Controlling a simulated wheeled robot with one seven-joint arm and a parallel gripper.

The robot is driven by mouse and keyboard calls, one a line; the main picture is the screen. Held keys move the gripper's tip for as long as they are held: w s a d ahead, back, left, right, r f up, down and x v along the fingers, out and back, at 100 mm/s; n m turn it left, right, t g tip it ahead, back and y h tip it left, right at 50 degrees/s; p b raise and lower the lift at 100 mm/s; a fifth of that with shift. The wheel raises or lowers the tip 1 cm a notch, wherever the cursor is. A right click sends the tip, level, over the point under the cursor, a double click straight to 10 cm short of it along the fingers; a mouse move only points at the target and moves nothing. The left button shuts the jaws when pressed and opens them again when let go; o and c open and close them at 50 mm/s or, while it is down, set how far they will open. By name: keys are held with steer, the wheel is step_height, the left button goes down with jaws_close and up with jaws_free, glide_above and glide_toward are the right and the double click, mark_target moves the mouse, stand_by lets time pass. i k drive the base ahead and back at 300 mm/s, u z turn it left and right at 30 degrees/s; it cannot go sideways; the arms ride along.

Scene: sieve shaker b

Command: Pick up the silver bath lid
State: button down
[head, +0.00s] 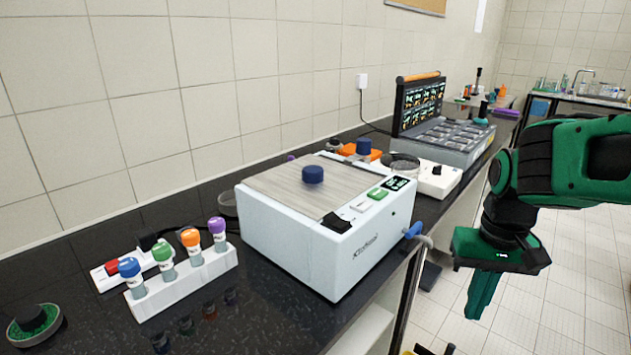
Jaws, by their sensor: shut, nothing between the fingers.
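The silver bath lid (290,195) is a flat, grey, streaked plate lying on top of a white box-shaped water bath (300,253). A round dark blue knob (313,176) stands up from the lid's middle. The lid looks flat and closed on the bath. My gripper (478,305) hangs to the right of the bath, beyond the bench's front edge and over the floor. Its green fingers point down, shut and empty, well apart from the lid. Nothing blocks the view of the knob.
A white rack with several colour-capped tubes (183,283) stands left of the bath, with a red-switched power strip (113,270) behind it. A blue tap (413,230) juts from the bath's right side. A second white device (433,178) and a grey case (440,138) stand behind.

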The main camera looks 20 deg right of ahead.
mark_target(314, 187)
steer(key=z, duration=1)
steer(key=k, duration=1.7)
steer(key=u, duration=0.35)
steer(key=i, duration=1)
steer(key=z, duration=0.1)
